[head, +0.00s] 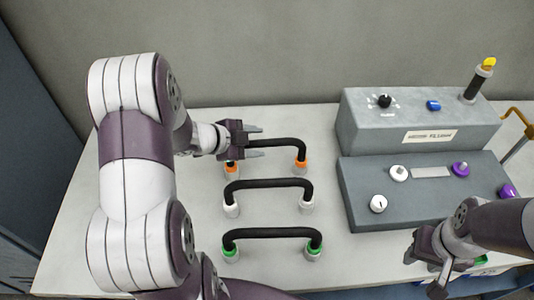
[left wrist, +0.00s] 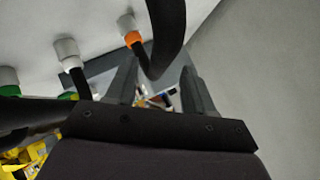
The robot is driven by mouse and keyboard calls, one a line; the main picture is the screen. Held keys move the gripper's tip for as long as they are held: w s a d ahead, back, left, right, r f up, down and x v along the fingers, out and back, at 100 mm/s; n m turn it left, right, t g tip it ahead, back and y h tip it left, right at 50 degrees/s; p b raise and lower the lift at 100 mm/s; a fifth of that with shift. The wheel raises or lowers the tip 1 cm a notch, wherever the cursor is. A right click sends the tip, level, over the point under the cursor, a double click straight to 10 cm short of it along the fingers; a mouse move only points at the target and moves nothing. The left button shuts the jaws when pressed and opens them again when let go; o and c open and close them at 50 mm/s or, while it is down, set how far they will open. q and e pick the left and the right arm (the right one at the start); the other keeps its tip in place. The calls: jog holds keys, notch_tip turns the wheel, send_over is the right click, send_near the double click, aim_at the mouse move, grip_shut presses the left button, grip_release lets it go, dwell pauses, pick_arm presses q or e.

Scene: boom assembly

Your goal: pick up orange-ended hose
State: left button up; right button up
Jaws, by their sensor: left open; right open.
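The orange-ended hose (head: 278,142) is a black bent tube with orange collars, in the back row on the white table. Its right collar (head: 300,166) is clear; the left one is partly hidden behind my left gripper. My left gripper (head: 256,142) is open at the left part of this hose, its fingers pointing right. In the left wrist view the black hose (left wrist: 168,35) and an orange collar (left wrist: 132,37) show just beyond the open fingers (left wrist: 160,85). I cannot tell whether the hose lies between them. My right gripper (head: 424,270) is open and empty at the front right.
A white-ended hose (head: 268,184) and a green-ended hose (head: 270,233) stand in front of the orange-ended one. A grey control box (head: 420,125) with knobs and a yellow-tipped post (head: 477,82) stands at right. A wall runs behind the table.

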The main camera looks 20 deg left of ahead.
aim_at(260, 142)
pick_arm(q)
jog(key=x, duration=0.4)
jog(key=shift+d, duration=0.1)
grip_shut()
